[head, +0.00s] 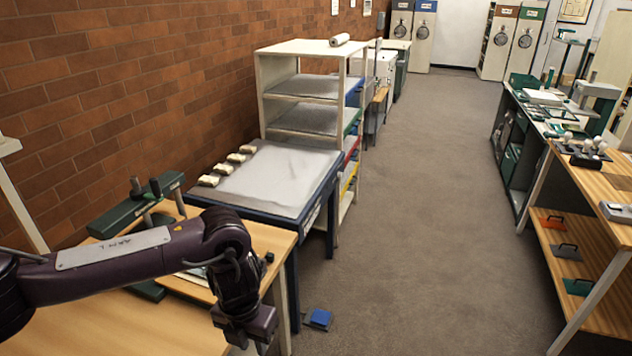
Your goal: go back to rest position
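My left arm comes in from the left, dark purple with a pale label, and bends down at the wrist. My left gripper (248,338) points downward near the right edge of the wooden table (165,328). Its fingertips are small and dark near the bottom of the picture, so I cannot tell whether it is open or shut. I see nothing held in it. My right arm and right gripper are not in view.
A green press-like tool (135,212) stands on the wooden table behind my arm. A blue-edged table (275,178) and a white shelf unit (310,85) follow along the brick wall. A blue object (319,318) lies on the floor. The carpeted aisle (430,200) is clear; benches (590,215) line the right.

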